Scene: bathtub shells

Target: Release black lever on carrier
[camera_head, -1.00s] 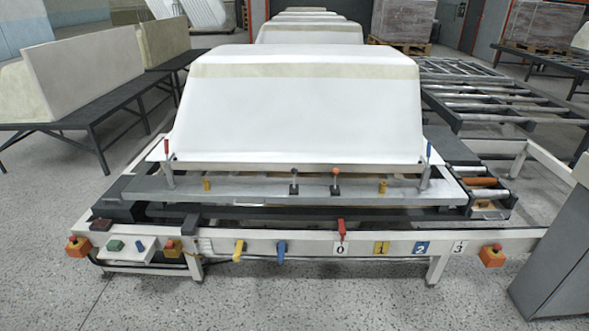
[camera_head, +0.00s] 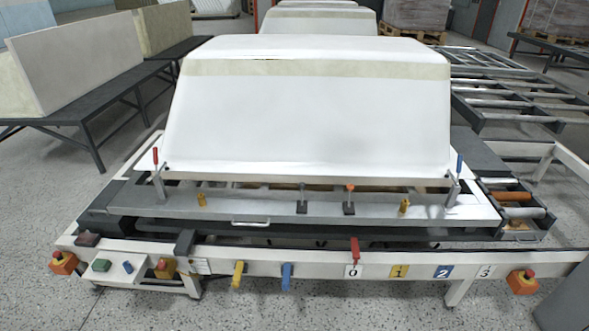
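The carrier (camera_head: 250,208) is a grey metal frame with a white bathtub shell (camera_head: 310,115) on it, in the middle of the head view. A small black lever (camera_head: 302,200) stands upright on the carrier's front plate. To its right is a second lever (camera_head: 349,200) with a black base and an orange knob. Neither of my grippers is in view, and nothing touches the levers.
The front rail (camera_head: 330,266) carries a red lever (camera_head: 355,250) at the 0 label, a yellow handle (camera_head: 238,273) and a blue handle (camera_head: 286,276). Orange stop boxes sit at both ends (camera_head: 63,262) (camera_head: 522,281). A grey cabinet (camera_head: 565,300) stands at right. Floor is open at left.

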